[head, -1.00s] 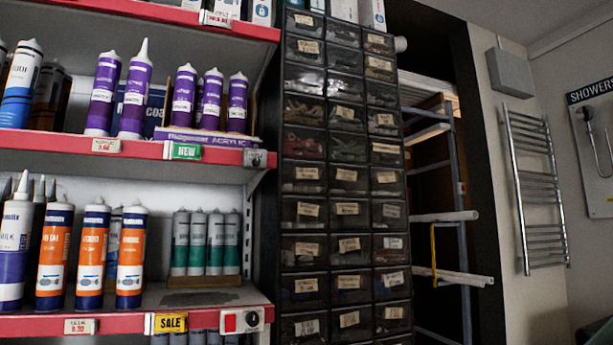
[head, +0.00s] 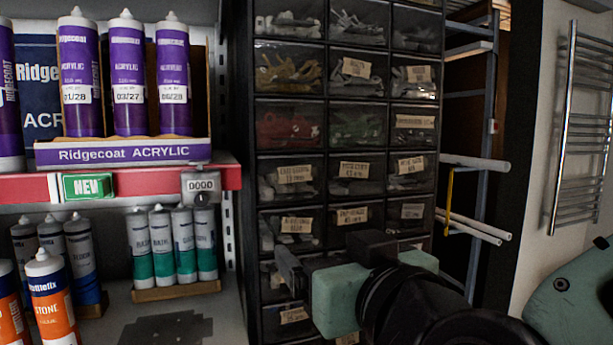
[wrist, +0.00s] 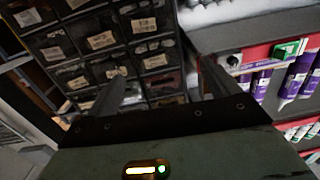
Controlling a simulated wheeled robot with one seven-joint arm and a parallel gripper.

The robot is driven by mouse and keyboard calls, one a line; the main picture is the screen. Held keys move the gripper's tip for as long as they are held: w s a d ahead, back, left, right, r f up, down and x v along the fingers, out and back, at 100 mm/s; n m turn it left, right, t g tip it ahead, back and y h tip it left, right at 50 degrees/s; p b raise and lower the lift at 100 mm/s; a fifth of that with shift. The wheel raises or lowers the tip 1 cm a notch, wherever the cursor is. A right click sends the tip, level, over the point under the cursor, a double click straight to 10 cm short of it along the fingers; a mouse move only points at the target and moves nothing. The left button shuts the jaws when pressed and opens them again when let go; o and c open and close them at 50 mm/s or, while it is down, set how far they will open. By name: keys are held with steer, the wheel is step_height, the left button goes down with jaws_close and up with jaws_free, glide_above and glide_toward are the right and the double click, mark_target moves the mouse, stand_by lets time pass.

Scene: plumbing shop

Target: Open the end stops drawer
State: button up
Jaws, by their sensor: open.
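The dark drawer cabinet (head: 243,180) fills the middle of the head view, with rows of small clear-fronted drawers, many with tan labels. The labels are too blurred to tell which drawer is the end stops one. The drawers I can make out look shut. My gripper (head: 288,268) is in front of the lower drawers and hides several of them. In the wrist view, my gripper (wrist: 163,85) is open, with its two fingers apart and nothing between them. The cabinet also shows tilted beyond the fingers in that view, and the fingers look apart from it.
Left of the cabinet, a red-edged shelf (head: 130,182) holds purple acrylic tubes (head: 128,75), with grey-green tubes (head: 183,245) below. Right of it stand a rack with white pipes (head: 470,160) and a towel rail (head: 570,130). A green rounded object (head: 575,295) is at lower right.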

step_height(320, 180, up, 2)
steer(key=w+d+t, duration=0.1)
steer(key=p, duration=0.9)
glide_toward(295, 195)
steer(key=shift+m+h, duration=0.3)
steer(key=x, duration=0.7)
steer(key=shift+w+a+r, duration=0.2)
steer(key=shift+w+a+f, duration=0.1)
steer(key=shift+w+a, duration=0.05)
steer(key=shift+w, duration=0.4)
